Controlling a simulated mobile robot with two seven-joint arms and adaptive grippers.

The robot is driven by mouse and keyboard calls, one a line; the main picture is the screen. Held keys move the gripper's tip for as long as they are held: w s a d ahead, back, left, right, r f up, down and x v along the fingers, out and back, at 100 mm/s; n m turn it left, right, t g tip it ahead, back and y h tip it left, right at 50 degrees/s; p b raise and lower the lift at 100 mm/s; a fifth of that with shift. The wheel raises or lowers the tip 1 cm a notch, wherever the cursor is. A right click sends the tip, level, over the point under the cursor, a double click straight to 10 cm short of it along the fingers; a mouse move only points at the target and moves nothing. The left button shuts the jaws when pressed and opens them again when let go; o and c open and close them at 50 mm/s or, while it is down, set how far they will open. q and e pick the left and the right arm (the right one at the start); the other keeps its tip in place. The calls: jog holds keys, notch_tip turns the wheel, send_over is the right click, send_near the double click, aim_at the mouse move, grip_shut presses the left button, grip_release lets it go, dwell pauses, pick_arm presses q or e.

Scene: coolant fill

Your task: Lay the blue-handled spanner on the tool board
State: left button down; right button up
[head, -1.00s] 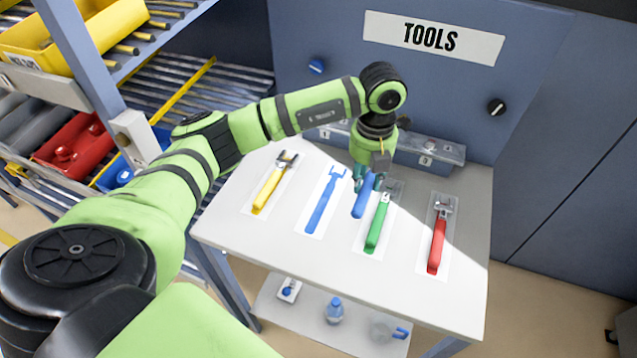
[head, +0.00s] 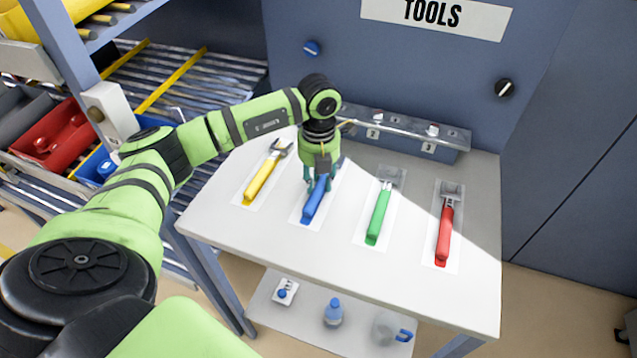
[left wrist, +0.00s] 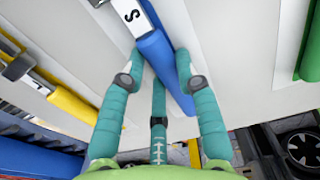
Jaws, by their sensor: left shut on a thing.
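The blue-handled spanner (head: 314,204) is held by my left gripper (head: 317,183) over the blue outline's white card (head: 301,217) on the tool board, second place from the left. Its handle lines up roughly with the card and covers most of the blue outline. In the left wrist view the blue handle (left wrist: 158,50) shows between the fingers of my left gripper (left wrist: 160,80). The spanner's head is hidden behind the gripper in the head view. I cannot tell whether the spanner touches the board. My right gripper is not in view.
A yellow spanner (head: 265,176) lies to the left, and green (head: 379,213) and red (head: 445,228) spanners lie to the right, each on its white card. A metal rail block (head: 410,134) stands behind. The table's front (head: 400,290) is clear.

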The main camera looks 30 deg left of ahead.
aim_at(319, 182)
pick_arm(q)
jog(key=shift+r, duration=0.1)
jog(key=c, duration=0.9)
grip_release()
jog(key=shift+r, duration=0.3)
notch_tip(319, 182, up, 12)
jog(key=b, duration=0.3)
jog(key=shift+f, duration=0.25)
